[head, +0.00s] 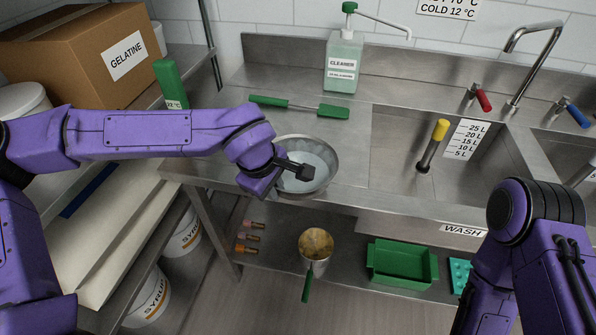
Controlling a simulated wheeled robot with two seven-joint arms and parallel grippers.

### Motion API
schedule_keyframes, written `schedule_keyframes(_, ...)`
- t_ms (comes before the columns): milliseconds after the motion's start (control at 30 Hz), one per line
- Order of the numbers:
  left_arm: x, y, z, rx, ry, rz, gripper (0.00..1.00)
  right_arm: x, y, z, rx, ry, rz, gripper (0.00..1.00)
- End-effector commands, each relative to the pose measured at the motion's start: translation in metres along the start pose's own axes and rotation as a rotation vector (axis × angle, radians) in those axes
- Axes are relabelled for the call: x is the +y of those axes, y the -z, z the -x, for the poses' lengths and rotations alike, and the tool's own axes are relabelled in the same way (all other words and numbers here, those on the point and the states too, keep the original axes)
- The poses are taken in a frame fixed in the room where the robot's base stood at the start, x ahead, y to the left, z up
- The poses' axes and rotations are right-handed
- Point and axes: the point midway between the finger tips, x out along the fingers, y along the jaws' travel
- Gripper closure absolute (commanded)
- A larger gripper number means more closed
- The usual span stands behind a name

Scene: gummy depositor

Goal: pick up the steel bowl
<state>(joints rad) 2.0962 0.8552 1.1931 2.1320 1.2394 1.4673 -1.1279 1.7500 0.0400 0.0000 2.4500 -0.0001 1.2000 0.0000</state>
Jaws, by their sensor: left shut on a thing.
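The steel bowl (325,154) is at the front left part of the steel counter, round and shiny, with a pale inside. My left gripper (303,172) reaches over the bowl from the left and is shut on it. The gripper and wrist hide the bowl's left side, and I cannot tell whether the bowl touches the counter. My right arm shows at the lower right, but its gripper is out of view.
A green-handled tool (300,107) lies behind the bowl, near a cleaner bottle (343,62). The sink (455,155) opens to the right. A shelf below holds a pot (316,246) and a green tray (402,264). A gelatine box (85,50) stands at left.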

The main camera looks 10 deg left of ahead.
Motion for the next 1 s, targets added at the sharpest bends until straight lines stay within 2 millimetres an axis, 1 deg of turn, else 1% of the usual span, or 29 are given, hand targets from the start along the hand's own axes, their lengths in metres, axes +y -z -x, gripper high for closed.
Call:
schedule_keyframes(500, 0.001, 0.0, 0.001, 0.001, -0.003, 0.0, 1.0, 0.0, 0.0, 0.0, 0.0, 0.0, 0.0, 0.51)
schedule_keyframes(633, 0.003, 0.0, 0.005, 0.001, -0.004, 0.0, 1.0, 0.0, 0.0, 0.0, 0.0, 0.0, 0.0, 0.51)
schedule_keyframes(733, 0.006, 0.001, 0.016, 0.003, -0.006, 0.001, 1.0, 0.0, 0.0, 0.0, 0.0, 0.0, 0.0, 0.51)
schedule_keyframes(833, 0.011, -0.001, 0.034, 0.003, -0.008, 0.0, 1.0, 0.0, 0.0, 0.0, 0.0, 0.0, 0.0, 0.51)
schedule_keyframes(933, 0.015, -0.021, 0.053, 0.004, -0.008, -0.007, 1.0, 0.0, -0.002, -0.004, 0.0, 0.0, 0.0, 0.51)
schedule_keyframes(1000, 0.019, -0.037, 0.072, 0.004, -0.01, -0.006, 1.0, -0.001, -0.003, -0.006, 0.0, 0.0, 0.0, 0.51)
